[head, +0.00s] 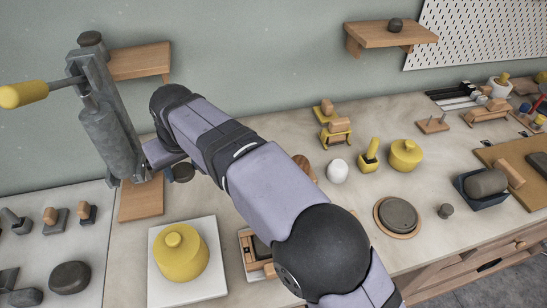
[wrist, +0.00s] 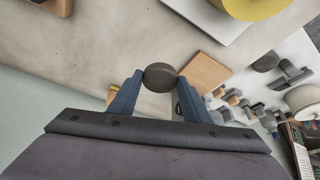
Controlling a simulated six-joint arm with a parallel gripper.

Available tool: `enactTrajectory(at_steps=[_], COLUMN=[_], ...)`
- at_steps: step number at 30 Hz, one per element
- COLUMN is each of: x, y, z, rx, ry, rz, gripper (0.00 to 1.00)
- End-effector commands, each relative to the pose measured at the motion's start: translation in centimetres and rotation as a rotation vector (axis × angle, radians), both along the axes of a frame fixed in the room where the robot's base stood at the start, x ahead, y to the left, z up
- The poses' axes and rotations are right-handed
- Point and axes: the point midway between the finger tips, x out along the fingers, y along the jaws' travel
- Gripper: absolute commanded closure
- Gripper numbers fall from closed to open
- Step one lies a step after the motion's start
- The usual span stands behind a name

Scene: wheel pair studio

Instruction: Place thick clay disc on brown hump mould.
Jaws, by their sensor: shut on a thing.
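My gripper (wrist: 162,78) is shut on a dark grey round clay disc (wrist: 159,74), held between the two blue fingertips in the wrist view. In the head view the disc (head: 183,173) shows beside my wrist at the back left, near the wooden board under the grey press. The fingers are mostly hidden by my arm there. A brown rounded thing (head: 305,167), which looks like the brown hump mould, stands mid-bench behind my arm, partly covered by it. The disc is well to the left of it and apart from it.
A grey press (head: 110,130) with a yellow handle stands at the left. A yellow knobbed pot (head: 180,252) sits on a white tile. A white round thing (head: 337,171), another yellow pot (head: 405,155) and a grey disc on a round board (head: 397,214) stand to the right.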

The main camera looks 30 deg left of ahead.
Motion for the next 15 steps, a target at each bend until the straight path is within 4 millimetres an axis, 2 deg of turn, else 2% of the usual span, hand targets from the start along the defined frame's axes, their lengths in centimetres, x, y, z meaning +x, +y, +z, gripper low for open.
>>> enactTrajectory(at_steps=[8,11,15], x=[7.7,11.2,15.7], y=[-3.1,-5.3,-9.6], z=[5.3,7.8,10.7], rx=[0.005,0.003,0.002], ry=[-0.002,-0.002,-0.001], rz=[-0.133,-0.199,-0.3], gripper=[0.8,0.8,0.8])
